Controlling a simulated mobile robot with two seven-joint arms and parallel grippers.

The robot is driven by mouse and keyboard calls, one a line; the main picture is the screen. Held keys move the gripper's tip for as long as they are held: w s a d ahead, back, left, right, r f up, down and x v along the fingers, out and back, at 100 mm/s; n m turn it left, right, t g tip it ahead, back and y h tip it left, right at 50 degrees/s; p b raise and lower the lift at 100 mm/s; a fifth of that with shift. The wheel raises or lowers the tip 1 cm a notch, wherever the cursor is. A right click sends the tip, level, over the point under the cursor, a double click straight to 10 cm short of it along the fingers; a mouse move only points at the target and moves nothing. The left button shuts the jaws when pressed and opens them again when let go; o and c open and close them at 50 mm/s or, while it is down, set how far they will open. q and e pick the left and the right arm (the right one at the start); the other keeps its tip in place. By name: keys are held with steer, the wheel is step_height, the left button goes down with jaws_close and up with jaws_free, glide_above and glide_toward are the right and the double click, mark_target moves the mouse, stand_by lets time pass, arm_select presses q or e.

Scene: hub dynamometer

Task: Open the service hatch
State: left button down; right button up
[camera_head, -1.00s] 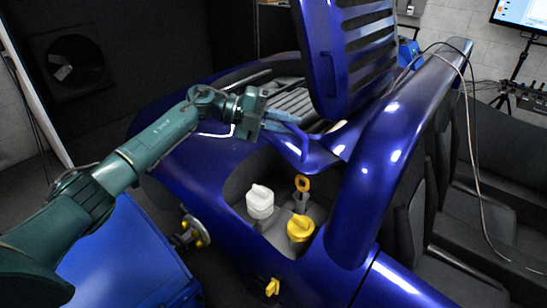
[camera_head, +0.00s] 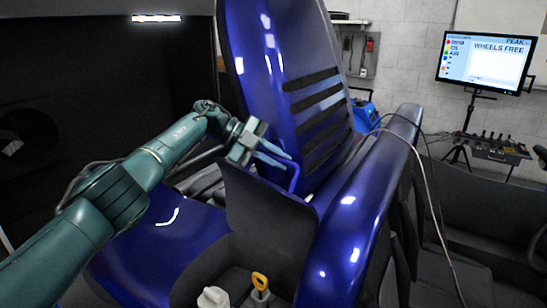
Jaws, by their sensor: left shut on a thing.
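The service hatch (camera_head: 268,215) stands raised in the camera_head view, its dark inner face toward me. Below it the service bay is open. A blue bar handle (camera_head: 294,180) shows at the hatch's upper right edge. My left gripper (camera_head: 283,158) is at the top of the raised hatch, shut on the handle; its fingers partly hide the grip. My right gripper is not in view.
The large blue louvred cover (camera_head: 318,110) stands upright just behind the left gripper. A white cap (camera_head: 213,298) and a yellow-ringed dipstick (camera_head: 260,282) are in the bay. A blue body rail (camera_head: 365,210) runs along the right. A monitor (camera_head: 486,62) reads "WHEELS FREE".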

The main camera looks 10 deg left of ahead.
arm_select(q)
steer(key=shift+w+f, duration=0.1)
steer(key=shift+f, duration=0.05)
steer(key=c, duration=1.5)
jaws_free()
steer(key=shift+o, duration=0.2)
steer(key=shift+r, duration=0.2)
